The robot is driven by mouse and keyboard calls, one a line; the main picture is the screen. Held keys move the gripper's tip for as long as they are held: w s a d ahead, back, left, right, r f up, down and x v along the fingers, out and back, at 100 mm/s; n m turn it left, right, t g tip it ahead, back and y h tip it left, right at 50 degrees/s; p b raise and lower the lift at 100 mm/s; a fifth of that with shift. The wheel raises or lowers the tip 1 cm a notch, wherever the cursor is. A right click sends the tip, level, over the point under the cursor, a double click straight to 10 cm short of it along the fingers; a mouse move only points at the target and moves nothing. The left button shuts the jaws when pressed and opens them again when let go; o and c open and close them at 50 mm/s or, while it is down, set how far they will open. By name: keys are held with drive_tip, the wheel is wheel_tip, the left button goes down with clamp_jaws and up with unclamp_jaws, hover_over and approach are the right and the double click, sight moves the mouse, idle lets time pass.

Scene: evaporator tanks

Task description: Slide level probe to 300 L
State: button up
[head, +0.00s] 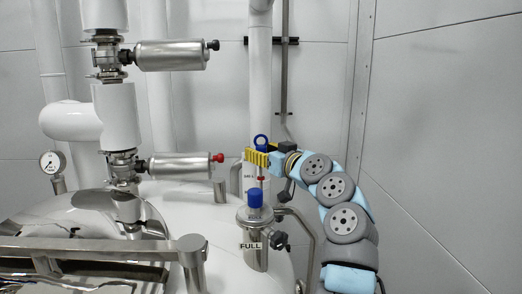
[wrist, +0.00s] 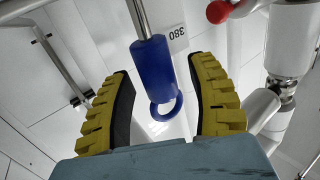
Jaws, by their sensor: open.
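The level probe has a blue handle with a ring on top (head: 261,140); its thin rod runs down toward a blue cap (head: 255,197) on a steel fitting. My gripper (head: 258,158) is open, its yellow fingers around the height of the handle, just below the ring. In the wrist view the picture is upside down: the blue handle (wrist: 152,65) and its ring stand between my open fingers (wrist: 164,100), with gaps visible on both sides. The fingers hide most of the handle in the head view. A white label reading 380 (wrist: 178,36) shows beside the handle in the wrist view.
A FULL label (head: 250,245) is on the steel fitting, with a dark knob (head: 281,241) at its right. A steel valve cylinder with a red knob (head: 217,158) is left of my gripper. A white vertical pipe (head: 260,80) stands behind. Free room lies to the right.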

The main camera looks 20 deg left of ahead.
sight(261, 170)
drive_tip(key=shift+c, duration=0.2)
clamp_jaws()
drive_tip(key=shift+a+f+b, duration=0.1)
drive_tip(key=shift+f+b, duration=2.1)
drive_tip(key=shift+f, duration=0.6)
drive_tip(key=shift+w, duration=0.1)
drive_tip(key=shift+c, duration=0.4)
unclamp_jaws()
drive_tip(key=shift+f, duration=0.15)
drive_tip(key=shift+o, duration=0.6)
